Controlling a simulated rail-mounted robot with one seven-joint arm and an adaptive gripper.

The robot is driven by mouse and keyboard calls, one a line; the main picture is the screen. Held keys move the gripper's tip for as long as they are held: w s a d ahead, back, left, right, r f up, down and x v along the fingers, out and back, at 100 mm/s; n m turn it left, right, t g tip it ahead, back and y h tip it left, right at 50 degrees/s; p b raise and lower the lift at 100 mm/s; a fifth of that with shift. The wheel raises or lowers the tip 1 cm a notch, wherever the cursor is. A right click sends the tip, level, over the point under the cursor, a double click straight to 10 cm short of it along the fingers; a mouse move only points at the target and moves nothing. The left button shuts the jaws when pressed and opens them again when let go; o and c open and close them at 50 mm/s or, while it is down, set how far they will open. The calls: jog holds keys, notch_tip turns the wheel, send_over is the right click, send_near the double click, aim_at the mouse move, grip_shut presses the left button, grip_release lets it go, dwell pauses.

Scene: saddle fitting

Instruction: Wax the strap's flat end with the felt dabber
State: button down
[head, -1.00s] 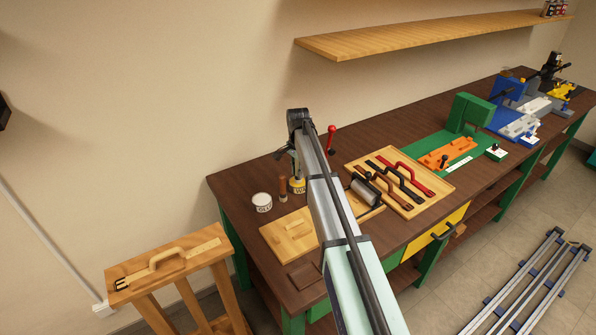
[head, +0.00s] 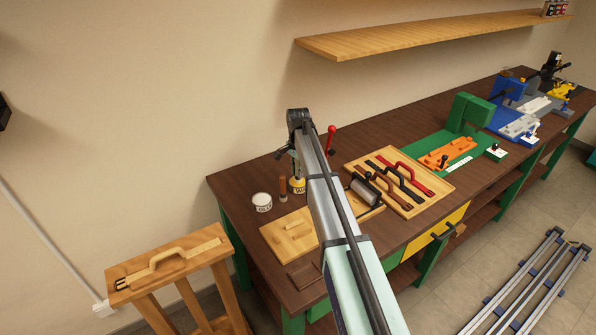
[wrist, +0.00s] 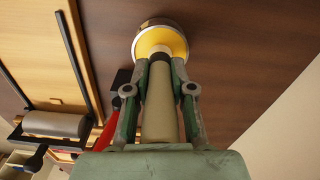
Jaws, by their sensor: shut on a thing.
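My gripper (wrist: 159,90) is shut on the felt dabber (wrist: 160,112), a pale tan cylinder held between the two fingers in the wrist view. The dabber's dark far end is at the yellow face of the round wax tin (wrist: 159,43); I cannot tell how deep it sits. In the head view the yellow wax tin (head: 298,186) stands on the bench, partly behind my arm, which hides the dabber and most of the gripper. A tan strap (head: 165,257) with a raised loop, dark forked tip and pale flat end (head: 205,247) lies on the wooden stand (head: 140,290) at the left.
A white glue tin (head: 262,202) and a brown-handled tool (head: 283,189) stand left of the wax. A wooden board (head: 290,236), a roller (head: 364,192) and a tray (head: 435,193) of straps lie nearby. A red-knobbed lever (head: 331,138) rises behind my arm.

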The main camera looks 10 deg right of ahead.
jog(key=shift+r+p, duration=1.55)
jog(key=shift+r, duration=1.9)
jog(key=shift+n, duration=0.5)
jog(key=shift+s+n, duration=0.3)
jog(key=shift+n, duration=0.2)
jog(key=s+f+n+b, duration=0.2)
jog(key=s+n, duration=0.1)
jog(key=s, duration=0.5)
jog(key=s+f+n+b, duration=0.2)
jog(key=s+n, duration=0.1)
jog(key=s, duration=0.6)
jog(key=s+f+n+b, duration=0.2)
jog(key=s+n, duration=0.1)
jog(key=s, duration=0.6)
jog(key=shift+s+f+n, duration=0.15)
jog(key=shift+n, duration=0.25)
jog(key=shift+w+f+b, duration=0.1)
jog(key=shift+w+b, duration=0.1)
jog(key=shift+b, duration=0.1)
